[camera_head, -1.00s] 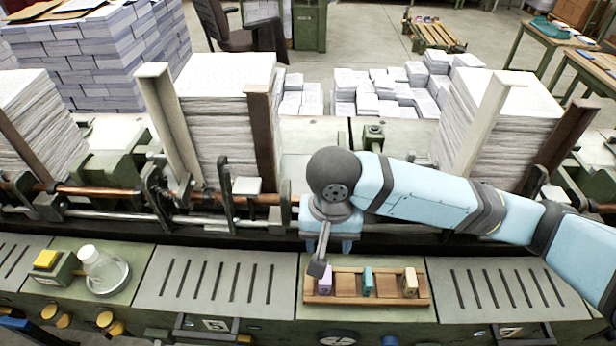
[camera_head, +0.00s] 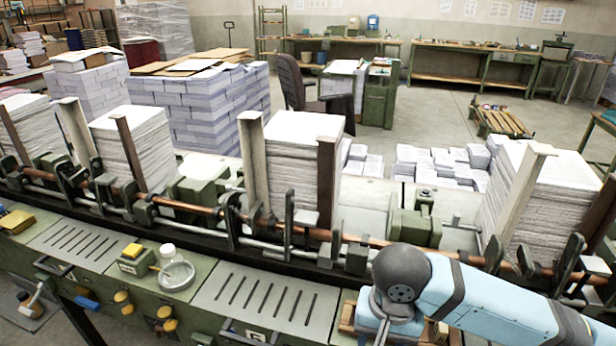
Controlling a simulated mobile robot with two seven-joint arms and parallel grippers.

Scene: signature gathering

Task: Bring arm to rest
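My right arm (camera_head: 490,305) comes in from the lower right, with light blue links and dark grey joints. Its wrist joint (camera_head: 401,273) is over the front of the machine. My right gripper (camera_head: 386,328) points down below the wrist at the bottom edge; its fingertips are hidden or cut off. The wooden tray (camera_head: 347,316) lies under and behind it, mostly covered by the arm. A pale block (camera_head: 438,333) shows at the tray's right part. I cannot see anything held. My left gripper is not in view.
Tall paper stacks (camera_head: 300,160) stand between upright posts along the machine. A copper-coloured rod (camera_head: 270,218) runs along its length. A glass jar on a round dish (camera_head: 177,275) and a yellow-topped box (camera_head: 133,258) sit on the front ledge. The slotted panel (camera_head: 262,298) is clear.

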